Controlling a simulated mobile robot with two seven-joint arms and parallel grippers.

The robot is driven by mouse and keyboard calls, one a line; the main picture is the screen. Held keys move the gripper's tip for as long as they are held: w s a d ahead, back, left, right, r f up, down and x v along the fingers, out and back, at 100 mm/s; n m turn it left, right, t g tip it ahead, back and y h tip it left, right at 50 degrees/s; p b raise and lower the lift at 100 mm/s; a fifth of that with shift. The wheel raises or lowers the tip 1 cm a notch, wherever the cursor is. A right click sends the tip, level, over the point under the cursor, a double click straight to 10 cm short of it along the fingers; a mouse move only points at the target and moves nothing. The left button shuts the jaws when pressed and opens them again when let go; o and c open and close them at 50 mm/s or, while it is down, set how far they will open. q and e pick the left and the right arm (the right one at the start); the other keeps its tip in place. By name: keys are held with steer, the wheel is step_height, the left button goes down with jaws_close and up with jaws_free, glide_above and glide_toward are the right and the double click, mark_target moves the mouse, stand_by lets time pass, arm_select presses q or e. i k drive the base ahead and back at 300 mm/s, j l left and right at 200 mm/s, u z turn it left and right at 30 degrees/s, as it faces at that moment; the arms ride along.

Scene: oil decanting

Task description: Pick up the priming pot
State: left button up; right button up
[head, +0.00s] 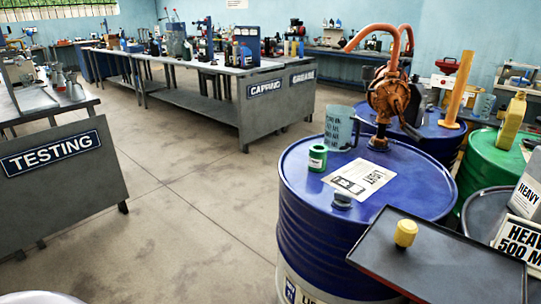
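A small green pot (317,157) with a pale label stands upright on the lid of the blue drum (400,205), near the lid's left edge. It may be the priming pot, but I cannot read its label. A grey-blue translucent jug (341,127) stands just behind it and to its right. A dark bung (342,200) and a white printed sheet (361,178) are on the lid in front of the pot. Neither of my grippers shows in the head view.
A dark tray (440,268) with a yellow-topped item (405,233) juts out at the front right. The floor (190,205) left of the drum is clear, up to the TESTING bench (62,170).

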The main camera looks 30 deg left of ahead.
mark_target(318, 153)
steer(key=u, duration=0.75)
steer(key=i+j+z, duration=0.1)
steer(key=z, duration=0.35)
steer(key=i+j+z, duration=0.1)
steer(key=j+z, duration=0.15)
steer(key=z, duration=0.25)
steer(key=i+j+z, duration=0.1)
steer(key=j+z, duration=0.3)
steer(key=j, duration=0.3)
steer(key=j+z, duration=0.35)
steer(key=j, duration=2.7)
steer(key=k+z, duration=0.05)
